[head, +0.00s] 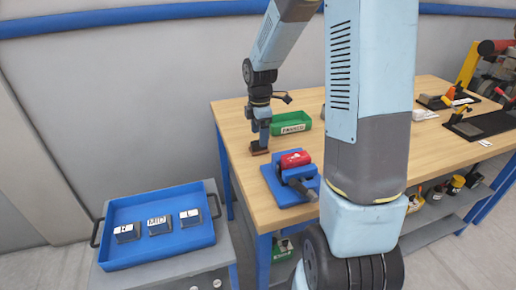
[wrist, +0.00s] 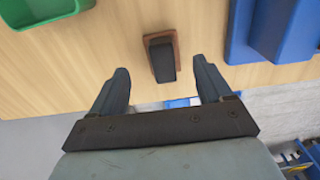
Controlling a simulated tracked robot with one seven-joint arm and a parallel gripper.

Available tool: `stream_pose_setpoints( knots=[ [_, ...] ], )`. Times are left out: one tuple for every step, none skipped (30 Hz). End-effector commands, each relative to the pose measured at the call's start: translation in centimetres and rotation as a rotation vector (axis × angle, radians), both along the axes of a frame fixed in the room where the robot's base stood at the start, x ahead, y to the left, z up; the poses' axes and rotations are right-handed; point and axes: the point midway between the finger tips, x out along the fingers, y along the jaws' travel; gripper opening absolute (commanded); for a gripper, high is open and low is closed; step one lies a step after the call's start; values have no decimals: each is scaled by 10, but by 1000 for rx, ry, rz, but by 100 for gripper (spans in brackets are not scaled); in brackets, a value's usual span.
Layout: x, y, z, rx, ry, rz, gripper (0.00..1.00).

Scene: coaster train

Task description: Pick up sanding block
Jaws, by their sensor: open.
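The sanding block (wrist: 162,58) has a dark grip on a reddish-brown base. It lies on the wooden table (wrist: 110,50) near its edge. In the head view my gripper (head: 262,135) points down over the left part of the table. The sanding block's brown base (head: 258,150) shows right below it, partly hidden by the fingers.
A green bin (head: 291,124) stands behind and right of my gripper. A blue vise stand with a red part (head: 295,160) is at the front right. A blue tray (head: 150,250) with several labelled blocks sits on a lower cart at the left. Bare tabletop surrounds the sanding block.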

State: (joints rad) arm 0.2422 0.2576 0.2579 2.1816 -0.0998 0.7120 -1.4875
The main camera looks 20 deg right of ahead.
Motion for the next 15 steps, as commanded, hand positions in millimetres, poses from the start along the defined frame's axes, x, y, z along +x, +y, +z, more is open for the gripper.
stream_pose_setpoints(
  knots=[
    [-2, 1, -8, 1, 5, 1, 79],
    [-3, 2, -12, 1, 5, 1, 79],
    [-4, 3, -18, 1, 5, 0, 79],
    [-4, 3, -22, 1, 5, 0, 79],
    [-4, 3, -26, 1, 4, 0, 79],
    [-4, 3, -31, 1, 3, 0, 79],
    [-4, 3, -34, 0, 3, 0, 79],
    [-4, 3, -36, 0, 3, 1, 79],
    [-4, 3, -39, 0, 2, 1, 79],
    [-4, 3, -41, 0, 2, 1, 79],
    [-4, 3, -42, 0, 1, 1, 79],
    [-4, 3, -42, 0, 1, 0, 79],
    [-4, 3, -43, 0, 0, 0, 79],
    [-4, 3, -43, 0, 0, 0, 79],
    [-4, 3, -43, 0, 0, 0, 79]
  ],
)
